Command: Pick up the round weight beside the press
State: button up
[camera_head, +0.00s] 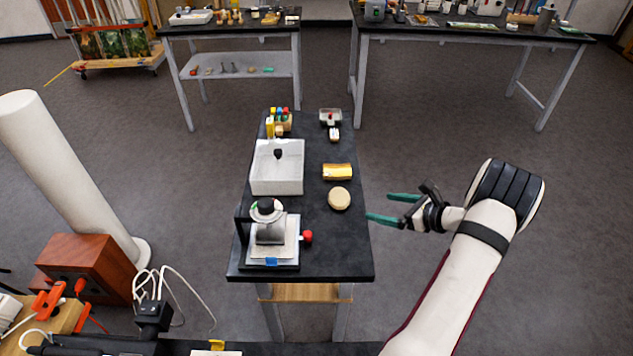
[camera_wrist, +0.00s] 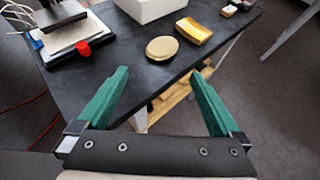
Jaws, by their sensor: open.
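The round weight (camera_head: 339,199) is a flat, tan-gold disc lying on the black bench, right of and behind the press (camera_head: 270,233). In the wrist view the round weight (camera_wrist: 162,49) lies ahead of the fingertips, nearly centred between them, with bare bench around it. The press has a grey body, a pale base and a red knob; part of it shows at the wrist view's upper left (camera_wrist: 75,35). My gripper (camera_head: 378,207) is open and empty, its green fingers at the bench's right edge, pointing left. Both fingers (camera_wrist: 158,73) are apart and clear of the weight.
A gold, block-like piece (camera_head: 337,172) lies just behind the weight. A white box (camera_head: 278,168) stands to the left, with small coloured items (camera_head: 278,122) and a small tray (camera_head: 330,117) farther back. The bench's front right corner (camera_head: 345,260) is clear.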

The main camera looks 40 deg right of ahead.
aim_at(344, 198)
jog(key=x, duration=1.5)
jog(key=shift+w+d+f, duration=0.15)
jog(key=shift+w+d, duration=0.1)
jog(key=shift+d, duration=0.15)
jog(key=c, duration=1.4)
